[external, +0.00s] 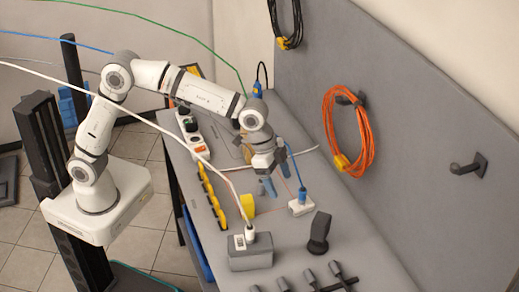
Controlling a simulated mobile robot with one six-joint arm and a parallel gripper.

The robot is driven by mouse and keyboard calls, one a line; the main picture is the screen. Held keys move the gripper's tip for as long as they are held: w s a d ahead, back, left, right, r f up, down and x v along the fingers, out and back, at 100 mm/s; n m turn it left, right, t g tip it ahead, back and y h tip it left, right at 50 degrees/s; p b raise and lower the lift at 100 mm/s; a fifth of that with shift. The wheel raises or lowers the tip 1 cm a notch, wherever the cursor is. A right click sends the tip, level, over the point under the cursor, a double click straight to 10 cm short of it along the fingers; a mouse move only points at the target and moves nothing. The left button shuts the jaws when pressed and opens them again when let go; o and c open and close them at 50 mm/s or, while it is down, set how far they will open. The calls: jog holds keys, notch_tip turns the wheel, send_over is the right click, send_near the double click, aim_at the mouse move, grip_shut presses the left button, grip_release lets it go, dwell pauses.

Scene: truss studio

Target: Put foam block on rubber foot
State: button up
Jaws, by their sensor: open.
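A small yellow block (247,206) stands on the grey bench, left of and below my gripper in the picture; it may be the foam block. A black, upright, rounded piece (319,232) stands on the bench to the right; it may be the rubber foot, but I cannot tell for sure. My gripper (277,180) points down over the middle of the bench, its fingers apart. I see nothing held between them. It is apart from both the yellow block and the black piece.
A grey box with a plug (250,252) and a white socket with a blue plug (301,206) stand nearby. A yellow strip (212,198) and a power strip (190,132) lie along the left edge. Black tools (325,278) lie in front. Orange cable (345,128) hangs on the back panel.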

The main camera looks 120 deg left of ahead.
jog(key=s+d+r, duration=0.1)
jog(key=s+d, duration=0.3)
jog(key=s, duration=0.5)
jog(key=s+d+r, duration=0.2)
jog(key=s+d, duration=0.1)
jog(key=s, duration=0.5)
jog(key=s+d+r, duration=0.1)
jog(key=s+d, duration=0.3)
jog(key=s, duration=0.5)
jog(key=s+d+f, duration=0.1)
jog(key=s+f, duration=0.3)
jog(key=s, duration=0.7)
jog(key=shift+s+d+f+g, duration=0.15)
jog(key=shift+s+d+g, duration=0.1)
jog(key=shift+g, duration=0.15)
